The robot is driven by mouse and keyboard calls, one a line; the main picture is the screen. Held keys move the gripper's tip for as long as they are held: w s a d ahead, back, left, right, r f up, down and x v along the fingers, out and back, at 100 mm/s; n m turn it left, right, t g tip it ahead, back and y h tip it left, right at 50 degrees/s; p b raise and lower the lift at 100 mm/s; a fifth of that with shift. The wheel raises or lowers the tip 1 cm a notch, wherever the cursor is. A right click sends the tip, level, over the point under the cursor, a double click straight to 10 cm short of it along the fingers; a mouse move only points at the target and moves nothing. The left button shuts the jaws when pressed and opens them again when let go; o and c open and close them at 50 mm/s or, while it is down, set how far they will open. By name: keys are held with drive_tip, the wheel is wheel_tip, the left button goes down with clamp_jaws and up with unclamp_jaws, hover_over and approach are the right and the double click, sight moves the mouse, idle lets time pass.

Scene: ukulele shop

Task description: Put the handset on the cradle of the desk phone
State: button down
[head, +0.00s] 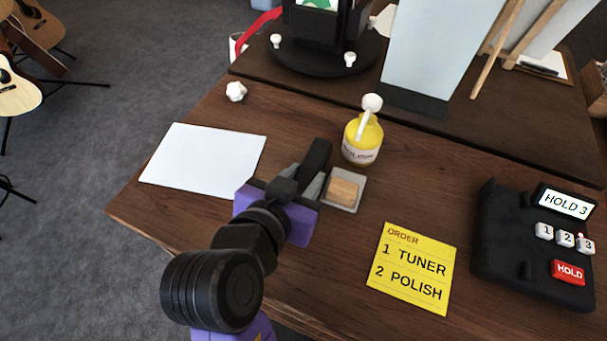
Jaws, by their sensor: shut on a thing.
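The black desk phone (509,258) stands at the right of the desk, with a screen reading HOLD 3, several white keys and a red HOLD button. No handset lies on the cradle at its left side (499,225). My gripper (311,183) is left of the phone, over the middle of the desk, and is shut on the black handset (317,155). The handset's upper end sticks out beyond the fingers; my gripper and arm hide the rest. I cannot tell how high it is above the desk.
A small grey tray with a tan block (343,190) is just right of my gripper. A yellow bottle (362,138) with a white pump stands behind it. A yellow order note (412,268) lies between gripper and phone. White paper (203,160) lies left; a raised dark shelf runs behind.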

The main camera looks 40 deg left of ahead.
drive_tip(key=shift+f, duration=0.15)
drive_tip(key=c, duration=1.3)
unclamp_jaws()
